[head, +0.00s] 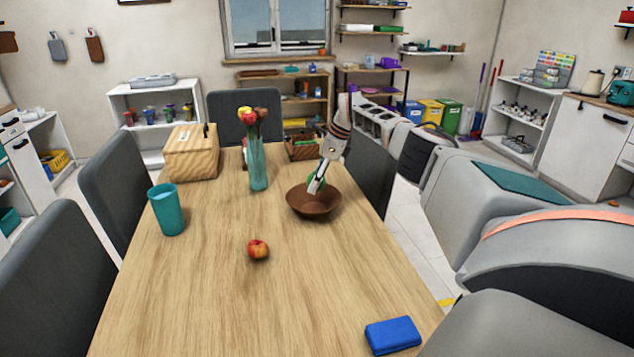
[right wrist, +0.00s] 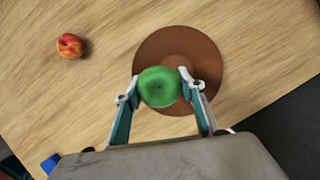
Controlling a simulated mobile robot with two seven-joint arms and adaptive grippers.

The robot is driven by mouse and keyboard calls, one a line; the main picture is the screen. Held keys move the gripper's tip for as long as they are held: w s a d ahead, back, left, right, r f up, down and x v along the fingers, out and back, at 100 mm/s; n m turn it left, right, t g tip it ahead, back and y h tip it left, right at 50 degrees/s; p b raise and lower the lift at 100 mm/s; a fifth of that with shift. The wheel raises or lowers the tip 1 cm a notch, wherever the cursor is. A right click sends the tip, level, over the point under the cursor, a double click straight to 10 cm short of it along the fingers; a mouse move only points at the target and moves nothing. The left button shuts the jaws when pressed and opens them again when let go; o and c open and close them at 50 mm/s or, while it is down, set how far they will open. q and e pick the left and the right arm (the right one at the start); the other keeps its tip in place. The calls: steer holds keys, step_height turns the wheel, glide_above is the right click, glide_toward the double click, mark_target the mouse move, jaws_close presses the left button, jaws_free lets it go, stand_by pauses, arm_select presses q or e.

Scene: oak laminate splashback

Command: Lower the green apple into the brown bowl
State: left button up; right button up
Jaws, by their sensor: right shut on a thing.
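The green apple (right wrist: 159,87) is between the two fingers of my right gripper (right wrist: 161,80) in the right wrist view. The gripper is shut on it. In the head view my right gripper (head: 317,183) is at the brown bowl (head: 314,203), and a little of the green apple (head: 311,178) shows behind the fingers. In the right wrist view the apple appears over the lower left part of the bowl (right wrist: 190,50). I cannot tell whether the apple touches the bowl. My left gripper is not in view.
A red-yellow fruit (head: 258,249) lies in front of the bowl. A teal cup (head: 166,210), a vase of flowers (head: 257,165) and a wooden box (head: 191,155) stand to the left. A blue case (head: 393,335) lies at the front right edge. The table's front middle is clear.

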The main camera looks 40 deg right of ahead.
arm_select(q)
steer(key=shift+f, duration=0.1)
arm_select(e)
steer(key=shift+f, duration=0.15)
stand_by(0.3)
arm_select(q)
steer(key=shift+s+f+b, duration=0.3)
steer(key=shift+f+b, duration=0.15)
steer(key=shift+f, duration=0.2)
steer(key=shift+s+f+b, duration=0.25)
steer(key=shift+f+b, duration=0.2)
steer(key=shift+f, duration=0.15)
arm_select(e)
steer(key=shift+f, duration=2.35)
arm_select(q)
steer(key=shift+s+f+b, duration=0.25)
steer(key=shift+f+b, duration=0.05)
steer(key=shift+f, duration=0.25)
arm_select(e)
steer(key=shift+f, duration=0.9)
steer(key=o, duration=1.2)
steer(key=shift+o, duration=0.2)
